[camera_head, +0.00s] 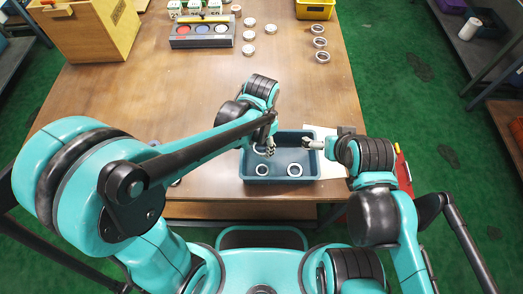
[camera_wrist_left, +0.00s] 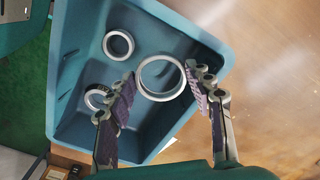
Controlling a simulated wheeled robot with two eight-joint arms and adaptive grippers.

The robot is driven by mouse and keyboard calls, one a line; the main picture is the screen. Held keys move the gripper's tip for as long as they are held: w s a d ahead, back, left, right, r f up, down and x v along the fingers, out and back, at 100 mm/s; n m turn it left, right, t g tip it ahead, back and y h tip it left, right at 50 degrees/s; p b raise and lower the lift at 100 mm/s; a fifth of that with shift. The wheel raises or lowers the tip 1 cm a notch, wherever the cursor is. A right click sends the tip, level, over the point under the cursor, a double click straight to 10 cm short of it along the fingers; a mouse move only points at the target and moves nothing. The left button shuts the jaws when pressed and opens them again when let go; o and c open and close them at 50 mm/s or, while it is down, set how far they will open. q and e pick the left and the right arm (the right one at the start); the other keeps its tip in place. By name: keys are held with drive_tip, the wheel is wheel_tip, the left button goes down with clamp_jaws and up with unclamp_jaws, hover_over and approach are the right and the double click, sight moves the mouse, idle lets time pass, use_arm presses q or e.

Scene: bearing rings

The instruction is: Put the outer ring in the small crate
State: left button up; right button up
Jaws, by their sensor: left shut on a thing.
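A blue-grey crate (camera_head: 281,180) stands at the table's near edge, and it fills much of the left wrist view (camera_wrist_left: 75,60). My left gripper (camera_head: 269,147) is over the crate's left part. In the left wrist view its fingers (camera_wrist_left: 163,90) are on either side of a large thin silver ring, the outer ring (camera_wrist_left: 141,72), which they grip over the crate. Two smaller rings (camera_head: 294,170) (camera_head: 262,170) lie on the crate floor. My right gripper (camera_head: 308,143) is at the crate's right rim; its jaw opening is too small to make out.
Several loose rings (camera_head: 319,43) lie on the table at the back right, and others (camera_head: 248,50) at the back middle. A grey tray with coloured discs (camera_head: 202,43), a wooden box (camera_head: 90,30) and a yellow bin (camera_head: 313,12) stand at the back. The middle of the table is clear.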

sight(261, 147)
use_arm(q)
drive_tip(key=shift+f+b, duration=0.85)
drive_tip(key=shift+f, duration=1)
drive_tip(key=shift+f, duration=0.1)
drive_tip(key=o, duration=0.8)
drive_tip(key=shift+f, duration=0.1)
drive_tip(key=shift+o, duration=0.7)
